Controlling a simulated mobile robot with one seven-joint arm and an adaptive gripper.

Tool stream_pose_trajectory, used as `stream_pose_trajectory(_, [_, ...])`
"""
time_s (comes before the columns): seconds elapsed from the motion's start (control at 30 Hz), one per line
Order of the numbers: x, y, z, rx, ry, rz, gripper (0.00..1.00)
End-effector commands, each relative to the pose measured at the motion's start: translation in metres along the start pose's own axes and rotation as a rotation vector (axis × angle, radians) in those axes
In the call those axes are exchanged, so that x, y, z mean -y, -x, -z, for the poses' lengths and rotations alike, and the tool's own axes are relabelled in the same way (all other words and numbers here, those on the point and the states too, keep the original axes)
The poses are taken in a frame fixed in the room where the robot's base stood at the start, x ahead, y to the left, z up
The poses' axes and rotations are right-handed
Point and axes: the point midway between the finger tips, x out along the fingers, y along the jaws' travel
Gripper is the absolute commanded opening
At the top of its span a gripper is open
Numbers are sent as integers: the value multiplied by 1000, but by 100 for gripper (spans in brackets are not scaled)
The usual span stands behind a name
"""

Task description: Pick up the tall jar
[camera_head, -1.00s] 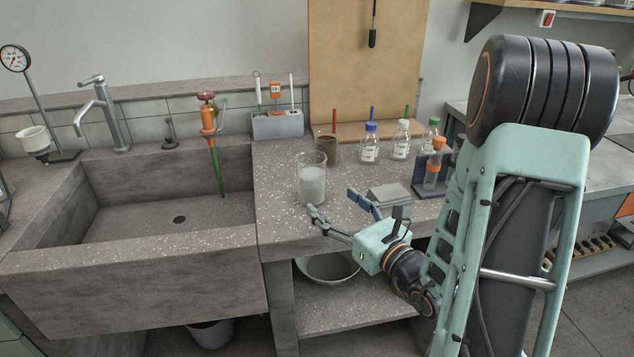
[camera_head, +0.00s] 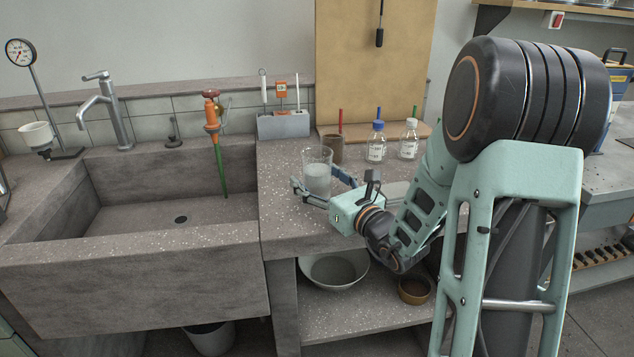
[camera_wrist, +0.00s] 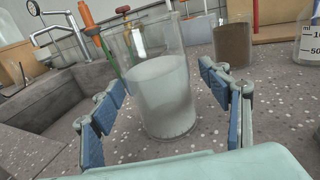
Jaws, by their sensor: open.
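The tall jar (camera_head: 317,179) is a clear glass cylinder about half full of a whitish content. It stands upright on the speckled bench, close to the sink. In the wrist view the jar (camera_wrist: 160,95) stands between and a little beyond the two blue-padded fingers. My gripper (camera_head: 322,184) is open and low over the bench, with one finger on each side of the jar. In the wrist view my gripper (camera_wrist: 162,112) shows a gap between each finger and the glass. The jar's base shows in the wrist view; my gripper partly hides it in the head view.
A grey holder with tools (camera_head: 284,125) is at the back. The deep sink (camera_head: 150,245) lies to the left. A bowl (camera_head: 335,268) sits on the shelf below.

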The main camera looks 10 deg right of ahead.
Motion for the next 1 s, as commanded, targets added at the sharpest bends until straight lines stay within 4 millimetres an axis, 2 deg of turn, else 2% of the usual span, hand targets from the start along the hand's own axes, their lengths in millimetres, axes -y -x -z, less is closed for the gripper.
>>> stream_pose_trajectory(0.23, [0, -2, 0, 0, 0, 0, 69])
stream_pose_trajectory(0.77, [0, -1, 0, 0, 0, 0, 11])
stream_pose_trajectory(1.0, [0, -2, -2, 3, 1, 0, 11])
